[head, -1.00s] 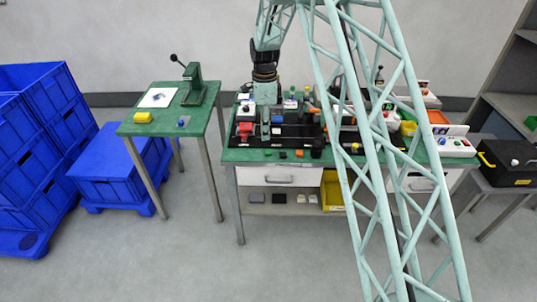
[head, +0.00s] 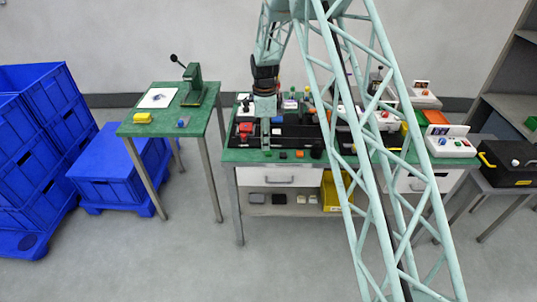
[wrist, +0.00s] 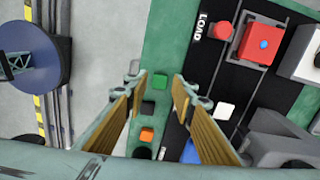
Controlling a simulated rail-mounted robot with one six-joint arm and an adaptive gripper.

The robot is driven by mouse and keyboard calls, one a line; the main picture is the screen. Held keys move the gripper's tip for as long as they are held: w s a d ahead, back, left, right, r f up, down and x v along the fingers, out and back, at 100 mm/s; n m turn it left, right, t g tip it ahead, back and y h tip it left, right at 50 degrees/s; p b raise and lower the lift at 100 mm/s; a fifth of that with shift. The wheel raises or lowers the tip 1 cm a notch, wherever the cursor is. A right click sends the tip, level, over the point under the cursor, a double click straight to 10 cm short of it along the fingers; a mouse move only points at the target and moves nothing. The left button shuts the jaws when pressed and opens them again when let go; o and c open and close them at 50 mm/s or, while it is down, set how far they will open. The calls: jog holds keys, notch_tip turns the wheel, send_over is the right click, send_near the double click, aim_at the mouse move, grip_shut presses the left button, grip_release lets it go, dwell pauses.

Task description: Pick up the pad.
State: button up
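My gripper (wrist: 158,84) is open and points down over the front strip of the green workbench (wrist: 158,52). Between and below its fingers lie small flat squares: a green one (wrist: 160,81), a black one (wrist: 147,108) and an orange one (wrist: 147,134). A white square (wrist: 224,111) lies on the black tray to the right. I cannot tell which of these is the pad. Nothing is held. In the head view my gripper (head: 265,118) hangs over the bench's left part, with the black square (head: 283,155) and orange square (head: 299,154) to its right.
The black tray (wrist: 192,82) marked LOAD carries a red block (wrist: 262,42) and a red knob (wrist: 223,30), close to the right finger. A dark round part (head: 317,149) stands near the bench edge. A side table (head: 150,128) and blue crates (head: 110,165) stand at left.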

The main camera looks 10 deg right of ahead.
aim_at(265, 152)
jog(key=shift+w+f+b, duration=0.1)
jog(key=shift+f+b, duration=0.25)
jog(key=shift+f, duration=2.2)
jog(key=shift+c, duration=0.2)
jog(key=c, duration=0.3)
jog(key=shift+c, duration=0.2)
jog(key=shift+r, duration=0.15)
jog(key=shift+r, duration=1.55)
jog(key=shift+r+p, duration=0.15)
jog(key=shift+p, duration=0.15)
jog(key=s+r, duration=0.1)
jog(key=s, duration=1.5)
jog(key=shift+a+r, duration=0.2)
jog(key=shift+a, duration=0.25)
